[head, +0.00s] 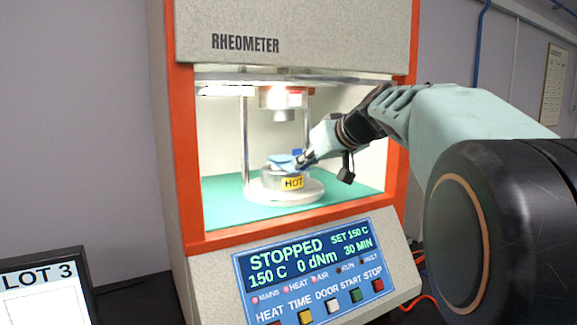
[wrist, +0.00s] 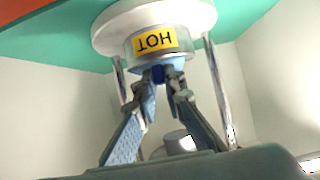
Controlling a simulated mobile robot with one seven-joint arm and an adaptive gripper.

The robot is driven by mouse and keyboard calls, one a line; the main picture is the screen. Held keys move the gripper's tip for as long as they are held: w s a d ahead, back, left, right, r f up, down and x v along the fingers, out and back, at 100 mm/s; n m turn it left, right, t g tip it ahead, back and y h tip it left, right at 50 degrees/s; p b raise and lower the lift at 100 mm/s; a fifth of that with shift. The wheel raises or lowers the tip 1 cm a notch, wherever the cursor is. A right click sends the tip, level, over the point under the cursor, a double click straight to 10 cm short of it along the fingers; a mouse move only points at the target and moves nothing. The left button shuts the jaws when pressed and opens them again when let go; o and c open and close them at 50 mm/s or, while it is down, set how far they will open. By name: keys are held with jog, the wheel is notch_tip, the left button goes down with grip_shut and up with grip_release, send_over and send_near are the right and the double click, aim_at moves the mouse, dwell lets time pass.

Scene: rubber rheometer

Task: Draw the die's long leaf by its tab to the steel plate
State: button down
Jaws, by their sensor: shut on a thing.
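The lower die (head: 272,184) is a round metal block with a yellow HOT label, on a white disc inside the rheometer. It shows upside down in the wrist view (wrist: 189,46). A light blue leaf (head: 278,159) lies on top of the die. Its darker blue tab (wrist: 158,72) sits between my fingertips. My gripper (head: 302,161) reaches in from the right at the die's top edge and is shut on the tab; it also shows in the wrist view (wrist: 160,82). The leaf's full length is hidden. I cannot make out the steel plate in either view.
The rheometer's orange frame (head: 182,150) surrounds the open chamber. The upper die (head: 284,98) hangs above the lower one, with thin posts (head: 245,135) beside it. The green chamber floor (head: 222,205) is clear on the left. A LOT 3 board (head: 42,272) stands lower left.

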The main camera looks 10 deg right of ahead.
jog(key=shift+r, duration=0.1)
jog(key=shift+r, duration=0.4)
jog(key=shift+r+p, duration=0.1)
jog(key=shift+p, duration=0.2)
jog(key=s+d+b, duration=0.3)
jog(key=s+b, duration=0.1)
jog(key=s, duration=0.5)
jog(key=s+d+r+b, duration=0.1)
jog(key=s+d+b, duration=0.2)
jog(key=s, duration=0.6)
jog(key=shift+s+d+r+b, duration=0.15)
jog(key=shift+s+d+b, duration=0.25)
jog(key=shift+d, duration=0.4)
dwell(1.5)
jog(key=shift+w, duration=0.15)
jog(key=w+a+p, duration=0.1)
jog(key=w+a, duration=0.1)
jog(key=w, duration=0.4)
jog(key=shift+a+f+p, duration=0.2)
jog(key=shift+f+p, duration=0.1)
jog(key=shift+p, duration=0.1)
